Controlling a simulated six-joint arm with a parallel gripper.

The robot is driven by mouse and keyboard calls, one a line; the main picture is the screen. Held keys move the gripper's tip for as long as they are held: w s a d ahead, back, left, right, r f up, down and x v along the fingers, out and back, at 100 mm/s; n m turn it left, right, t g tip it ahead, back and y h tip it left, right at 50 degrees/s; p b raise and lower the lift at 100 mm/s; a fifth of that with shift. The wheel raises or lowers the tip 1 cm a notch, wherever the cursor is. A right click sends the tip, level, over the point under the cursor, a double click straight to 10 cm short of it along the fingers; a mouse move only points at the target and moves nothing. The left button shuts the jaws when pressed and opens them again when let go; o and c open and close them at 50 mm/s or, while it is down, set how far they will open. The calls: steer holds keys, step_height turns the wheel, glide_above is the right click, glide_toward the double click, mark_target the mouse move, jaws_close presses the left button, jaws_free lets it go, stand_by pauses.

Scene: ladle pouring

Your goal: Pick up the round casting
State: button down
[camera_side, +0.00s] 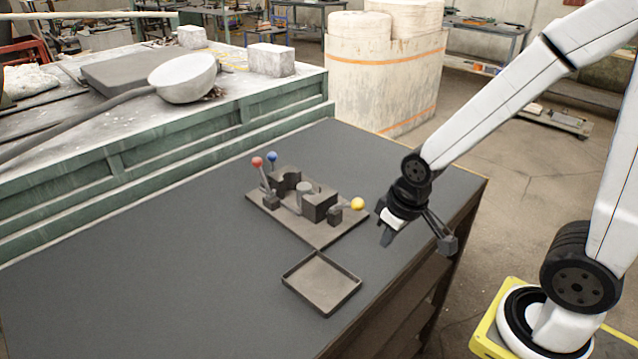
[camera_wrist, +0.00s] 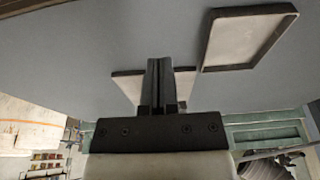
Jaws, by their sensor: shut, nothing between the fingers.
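The round casting (camera_side: 304,188) looks like a short grey cylinder. It sits between the dark blocks of a fixture (camera_side: 325,232) on the bench, in the side view. The near block hides its lower part. My gripper (camera_side: 386,238) is to the right of the fixture, above the bench near its right edge, apart from the casting. In the wrist view my gripper (camera_wrist: 160,62) has its fingers together with nothing between them. I cannot make out the casting in the wrist view.
Levers with red (camera_side: 257,162), blue (camera_side: 272,157) and yellow (camera_side: 357,204) balls stand on the fixture. An empty shallow tray (camera_side: 290,286) lies in front; it also shows in the wrist view (camera_wrist: 206,68). A ladle (camera_side: 182,80) rests behind. The bench's left side is clear.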

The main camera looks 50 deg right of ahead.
steer(key=shift+c, duration=0.3)
jaws_free()
steer(key=shift+r, duration=0.1)
steer(key=shift+w+v, duration=0.7)
steer(key=shift+v, duration=2.35)
steer(key=w+a+n+h, duration=0.2)
steer(key=w+n+h, duration=0.4)
steer(key=w+n, duration=0.5)
steer(key=w+a+n+h, duration=0.3)
steer(key=w+n+h, duration=0.3)
steer(key=w+n, duration=0.5)
steer(key=m, duration=0.2)
glide_toward(304, 186)
steer(key=shift+w+d+f, duration=0.2)
steer(key=shift+d+f, duration=0.2)
steer(key=shift+d, duration=0.15)
steer(key=shift+x, duration=1.3)
